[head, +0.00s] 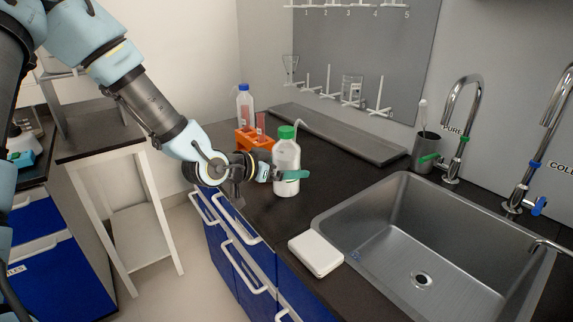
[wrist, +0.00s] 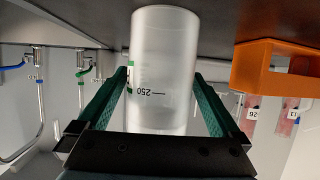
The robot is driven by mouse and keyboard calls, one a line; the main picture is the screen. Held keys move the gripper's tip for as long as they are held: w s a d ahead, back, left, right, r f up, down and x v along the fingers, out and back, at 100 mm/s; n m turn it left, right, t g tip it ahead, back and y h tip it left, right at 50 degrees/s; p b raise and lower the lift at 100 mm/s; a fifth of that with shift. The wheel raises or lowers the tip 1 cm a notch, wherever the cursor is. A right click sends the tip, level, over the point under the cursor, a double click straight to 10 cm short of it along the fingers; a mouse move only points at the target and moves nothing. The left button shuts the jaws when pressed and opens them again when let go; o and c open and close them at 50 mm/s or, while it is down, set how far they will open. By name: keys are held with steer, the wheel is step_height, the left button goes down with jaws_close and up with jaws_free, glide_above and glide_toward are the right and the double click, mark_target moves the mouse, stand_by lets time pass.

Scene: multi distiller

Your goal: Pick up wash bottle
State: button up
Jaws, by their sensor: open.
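The wash bottle (head: 287,165) is a translucent white bottle with a green cap and a bent spout. It stands upright on the dark counter beside the sink. In the wrist view its body (wrist: 163,65) appears upside down, with a 250 mark on its side. My gripper (head: 291,175) is at the bottle's lower body. In the wrist view its two green fingers (wrist: 163,88) lie on either side of the bottle, open, with gaps showing between them and the bottle's sides. The far side of the bottle is hidden.
An orange rack (head: 252,140) with tubes stands just behind the bottle; it also shows close by in the wrist view (wrist: 275,68). A blue-capped bottle (head: 245,105) is behind it. A white box (head: 316,254) lies in front, by the sink (head: 385,215). A drying rack (head: 352,88) hangs on the wall.

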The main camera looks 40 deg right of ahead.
steer(key=shift+c, duration=0.2)
steer(key=shift+d, duration=0.1)
steer(key=c, duration=0.7)
